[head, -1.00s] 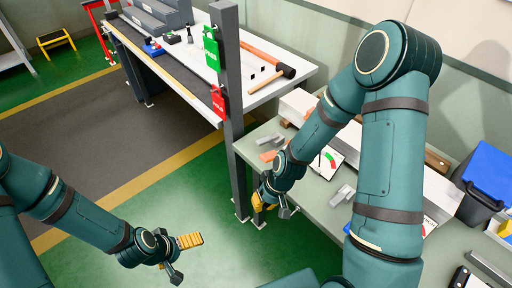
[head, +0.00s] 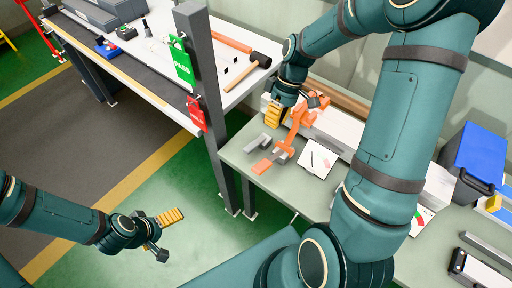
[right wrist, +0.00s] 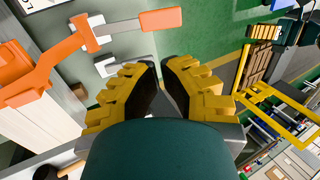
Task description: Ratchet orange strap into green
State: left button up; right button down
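The orange strap (head: 298,121) runs over the long pale block on the green-grey bench; its orange-tipped ratchet handle (head: 264,166) points toward the front edge. In the right wrist view the strap (right wrist: 32,82) and handle (right wrist: 160,20) lie beyond the fingers. A white dial card (head: 318,160) lies right of the ratchet; its coloured zones are too small to read. My right gripper (head: 272,116) is above the block, left of the strap and apart from it. In its wrist view (right wrist: 159,72) there is a narrow gap with nothing between the pads. My left gripper (head: 170,217) hangs over the floor.
A blue-lidded bin (head: 476,155) stands at the right. Loose grey metal pieces (head: 258,143) lie near the ratchet.

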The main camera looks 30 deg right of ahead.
aim_at(260, 164)
jog(key=b+x, duration=0.1)
jog(key=x, duration=1.3)
jog(key=shift+s, duration=0.1)
jog(key=shift+a+f, duration=0.1)
jog(key=shift+a, duration=0.05)
jog(key=shift+s+a+f+t+h+b, duration=0.15)
jog(key=shift+a+f+t+h+b, duration=0.15)
jog(key=shift+f+h+b, duration=0.3)
jog(key=shift+s+a+f+t+h+b, duration=0.2)
jog(key=shift+a+f+h+b, duration=0.15)
jog(key=shift+f+h+b, duration=0.25)
jog(key=shift+s+a+f+b, duration=0.1)
jog(key=shift+a+f+b, duration=0.05)
jog(key=shift+f+b, duration=0.75)
jog(key=shift+s+a+f+b, duration=0.1)
jog(key=shift+a+f+b, duration=0.1)
jog(key=shift+f+b, duration=0.7)
jog(key=shift+s+f, duration=0.15)
jog(key=shift+f, duration=0.3)
